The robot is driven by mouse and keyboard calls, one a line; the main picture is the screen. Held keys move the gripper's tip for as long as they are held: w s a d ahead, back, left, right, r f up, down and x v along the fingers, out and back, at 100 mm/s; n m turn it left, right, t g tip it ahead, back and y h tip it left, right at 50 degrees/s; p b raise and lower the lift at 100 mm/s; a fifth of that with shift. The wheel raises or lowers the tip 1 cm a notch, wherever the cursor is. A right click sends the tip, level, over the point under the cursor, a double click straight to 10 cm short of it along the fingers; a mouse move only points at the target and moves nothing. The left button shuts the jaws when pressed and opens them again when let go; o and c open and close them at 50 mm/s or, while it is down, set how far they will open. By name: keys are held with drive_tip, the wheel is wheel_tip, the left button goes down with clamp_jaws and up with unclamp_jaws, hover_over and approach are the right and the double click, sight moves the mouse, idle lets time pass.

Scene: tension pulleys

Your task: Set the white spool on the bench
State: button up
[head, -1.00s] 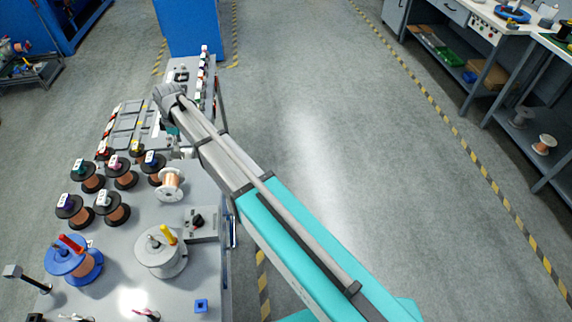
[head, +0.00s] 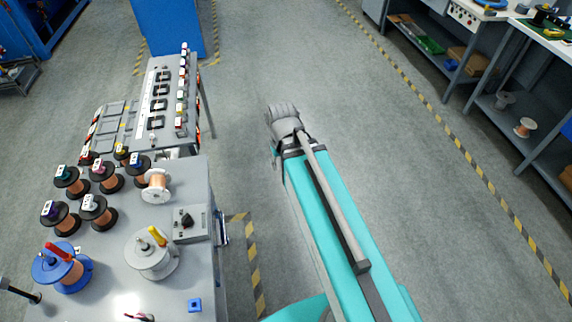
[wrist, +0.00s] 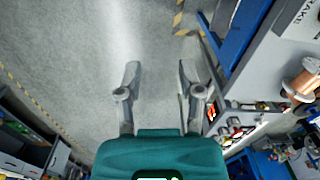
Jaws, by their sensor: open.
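A small white spool wound with copper wire (head: 155,186) sits at the back right of the grey machine top in the head view. A larger white spool (head: 150,256) stands on a post nearer the front, with a yellow peg beside the post. Another pale spool with copper wire (head: 525,128) lies on the lower shelf of the workbench (head: 552,68) at the right. My gripper (wrist: 158,72) is open in the wrist view, with only bare floor between its fingers. It is apart from all the spools. In the head view my arm hides its fingers.
Several black spools (head: 98,212) and a blue spool (head: 62,268) crowd the machine top. A grey switch box (head: 190,224) stands at its right edge. Open floor (head: 330,90) lies between machine and workbench. A copper spool (wrist: 304,80) shows at the wrist view's right.

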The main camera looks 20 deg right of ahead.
drive_tip(key=shift+s+d+m, duration=0.4)
drive_tip(key=shift+s+d, duration=0.15)
drive_tip(key=shift+s, duration=0.05)
drive_tip(key=shift+o, duration=0.4)
drive_tip(key=shift+a, duration=0.1)
